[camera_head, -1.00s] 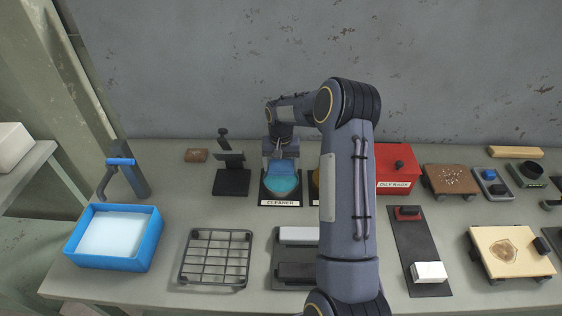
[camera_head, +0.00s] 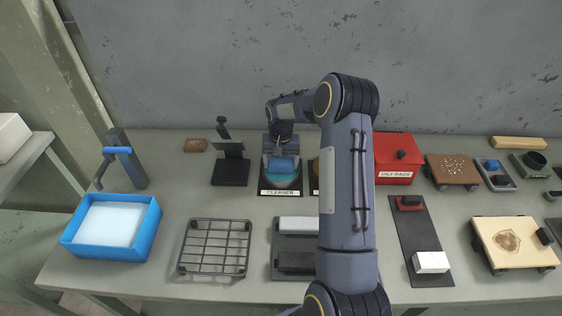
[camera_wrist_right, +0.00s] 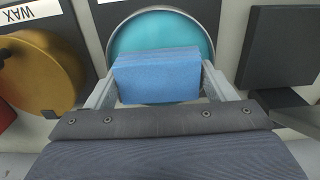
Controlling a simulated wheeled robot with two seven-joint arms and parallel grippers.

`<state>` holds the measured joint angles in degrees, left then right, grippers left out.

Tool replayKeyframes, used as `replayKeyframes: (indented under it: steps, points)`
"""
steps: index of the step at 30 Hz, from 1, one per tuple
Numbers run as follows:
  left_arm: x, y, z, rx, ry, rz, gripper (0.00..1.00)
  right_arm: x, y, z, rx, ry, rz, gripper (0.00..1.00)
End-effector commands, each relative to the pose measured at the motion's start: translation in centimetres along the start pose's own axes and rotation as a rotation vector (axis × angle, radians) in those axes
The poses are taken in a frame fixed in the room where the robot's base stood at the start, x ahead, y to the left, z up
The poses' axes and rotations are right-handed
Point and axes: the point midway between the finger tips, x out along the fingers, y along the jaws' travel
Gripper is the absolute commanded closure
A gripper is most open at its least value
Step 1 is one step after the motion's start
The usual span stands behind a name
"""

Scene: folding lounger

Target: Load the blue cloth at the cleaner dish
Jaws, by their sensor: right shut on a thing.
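The cleaner dish (camera_head: 284,181) holds teal liquid and stands on a black mat with a CLEANER label, at the back middle of the bench. My right gripper (camera_head: 282,160) is over the dish, pointing down. It is shut on the blue cloth (camera_wrist_right: 157,76), a folded block between the two fingers in the right wrist view. The cloth also shows in the head view (camera_head: 282,164), over the far part of the dish. The teal dish (camera_wrist_right: 161,32) shows behind it in the wrist view. I cannot tell whether the cloth touches the liquid. My left gripper is not in view.
A wax dish (camera_wrist_right: 43,70) stands beside the cleaner dish, mostly hidden behind my right arm in the head view. A black stand (camera_head: 230,171) is close on the left. A red rag box (camera_head: 396,170), wire rack (camera_head: 215,262) and blue water basin (camera_head: 112,258) are farther off.

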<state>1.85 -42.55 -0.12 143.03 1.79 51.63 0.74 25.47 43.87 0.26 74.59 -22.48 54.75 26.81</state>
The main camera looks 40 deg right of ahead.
Motion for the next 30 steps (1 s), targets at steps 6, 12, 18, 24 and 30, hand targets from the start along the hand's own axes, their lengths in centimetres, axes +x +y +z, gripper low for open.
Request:
replayKeyframes:
  steps: [6,12,18,24,30]
  points:
    - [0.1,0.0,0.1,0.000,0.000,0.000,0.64,0.1,0.0,0.0,0.000,0.000,0.000,0.42]
    - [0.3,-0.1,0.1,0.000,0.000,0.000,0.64,0.4,0.0,0.0,0.000,0.000,0.000,0.42]
    - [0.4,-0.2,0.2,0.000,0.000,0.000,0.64,0.6,0.0,0.0,0.000,0.000,0.000,0.42]
    - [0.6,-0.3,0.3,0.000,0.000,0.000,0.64,0.8,0.0,0.0,0.000,0.000,0.000,0.42]
    - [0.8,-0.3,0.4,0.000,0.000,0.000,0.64,1.1,0.0,0.0,-0.001,0.000,0.000,0.42]
